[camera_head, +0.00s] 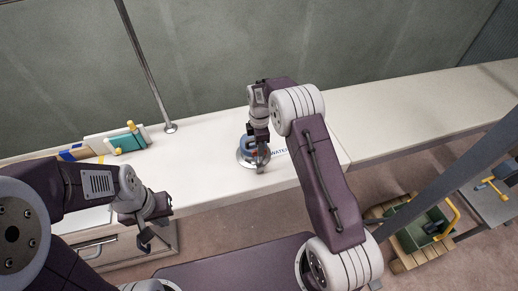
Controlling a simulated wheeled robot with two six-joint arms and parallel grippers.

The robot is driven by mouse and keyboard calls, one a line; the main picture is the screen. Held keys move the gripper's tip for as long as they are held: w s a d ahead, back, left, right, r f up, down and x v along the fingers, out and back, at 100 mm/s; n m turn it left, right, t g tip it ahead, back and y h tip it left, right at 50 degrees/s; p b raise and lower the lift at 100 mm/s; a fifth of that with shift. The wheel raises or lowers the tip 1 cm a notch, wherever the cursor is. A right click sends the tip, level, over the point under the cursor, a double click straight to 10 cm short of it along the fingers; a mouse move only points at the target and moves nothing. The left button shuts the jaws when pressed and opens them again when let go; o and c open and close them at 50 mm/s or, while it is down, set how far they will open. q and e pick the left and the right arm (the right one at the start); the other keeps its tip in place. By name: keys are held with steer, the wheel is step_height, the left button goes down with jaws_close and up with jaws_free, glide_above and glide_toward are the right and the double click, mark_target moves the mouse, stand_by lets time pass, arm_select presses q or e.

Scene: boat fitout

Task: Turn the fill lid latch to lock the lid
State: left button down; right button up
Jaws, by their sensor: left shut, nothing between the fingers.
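The water fill (241,156) sits on the white counter, a round metal flange with a blue lid (243,145) on it. A small red part, perhaps the latch, shows at the lid's right side, mostly hidden by my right gripper. My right gripper (261,166) points down over the right side of the lid; I cannot tell whether it touches the latch or is open. My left gripper (144,242) is shut and empty, in front of the counter's edge at the lower left.
A blue "WATER" label (279,152) lies right of the fill. A metal post (170,127) stands on the counter behind it. A teal and yellow item (127,140) lies at the left. The counter's right part is clear.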

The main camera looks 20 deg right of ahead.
steer(key=shift+f, duration=1.1)
jaws_close()
steer(key=shift+m, duration=0.4)
steer(key=m, duration=0.2)
steer(key=shift+m+p, duration=0.4)
steer(key=m, duration=0.4)
steer(key=shift+m, duration=0.3)
steer(key=m, duration=0.4)
steer(key=shift+p, duration=0.4)
steer(key=shift+w+m, duration=0.1)
steer(key=shift+m, duration=2.3)
